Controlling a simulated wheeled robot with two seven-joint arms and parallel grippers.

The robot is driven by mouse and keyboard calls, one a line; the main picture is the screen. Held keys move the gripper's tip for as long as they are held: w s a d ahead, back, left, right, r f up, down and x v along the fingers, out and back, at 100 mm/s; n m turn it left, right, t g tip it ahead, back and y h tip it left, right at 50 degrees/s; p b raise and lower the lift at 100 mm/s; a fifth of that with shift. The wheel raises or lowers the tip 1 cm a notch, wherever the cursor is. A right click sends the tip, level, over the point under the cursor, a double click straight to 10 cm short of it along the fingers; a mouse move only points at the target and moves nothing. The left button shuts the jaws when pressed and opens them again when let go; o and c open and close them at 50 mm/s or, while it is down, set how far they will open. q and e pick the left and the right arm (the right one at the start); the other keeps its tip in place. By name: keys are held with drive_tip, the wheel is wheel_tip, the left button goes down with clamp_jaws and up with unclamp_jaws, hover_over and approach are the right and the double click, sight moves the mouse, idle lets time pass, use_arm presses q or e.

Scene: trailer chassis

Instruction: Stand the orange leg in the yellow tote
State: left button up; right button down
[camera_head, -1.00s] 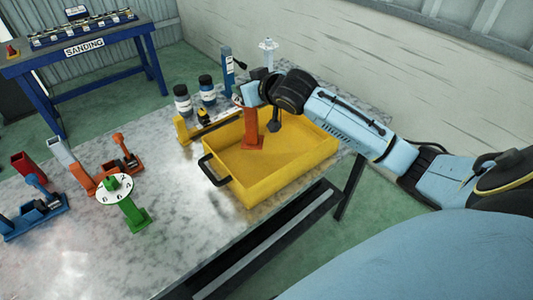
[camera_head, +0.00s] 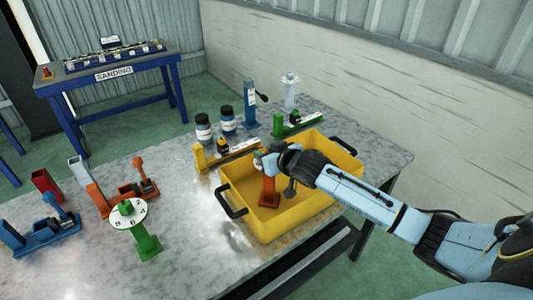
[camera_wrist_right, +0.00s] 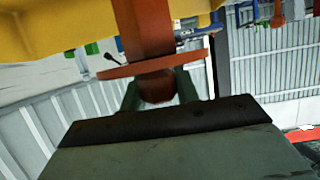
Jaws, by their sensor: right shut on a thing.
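The yellow tote (camera_head: 318,218) stands on the metal table in the head view, with black handles at its ends. The orange leg (camera_head: 269,190) is upright inside the tote, toward its left end, with its flat foot down. I cannot tell whether the foot touches the tote floor. My right gripper (camera_head: 268,162) is shut on the upper part of the leg, above the tote. In the right wrist view the leg (camera_wrist_right: 143,32) and its round collar run from between the fingers (camera_wrist_right: 158,90), with the yellow tote (camera_wrist_right: 55,28) beside it. My left gripper is not in view.
Left of the tote stand a green leg with a white disc (camera_head: 128,215) and several orange, blue and red parts. Behind the tote are a yellow fixture (camera_head: 226,154), two dark-lidded jars (camera_head: 227,120), a blue post (camera_head: 249,103) and a green fixture (camera_head: 298,122).

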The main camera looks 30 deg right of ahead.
drive_tip(key=shift+f, duration=0.1)
drive_tip(key=c, duration=1)
unclamp_jaws()
drive_tip(key=shift+c, duration=0.2)
drive_tip(key=v, duration=1.2)
drive_tip(key=shift+a, duration=0.1)
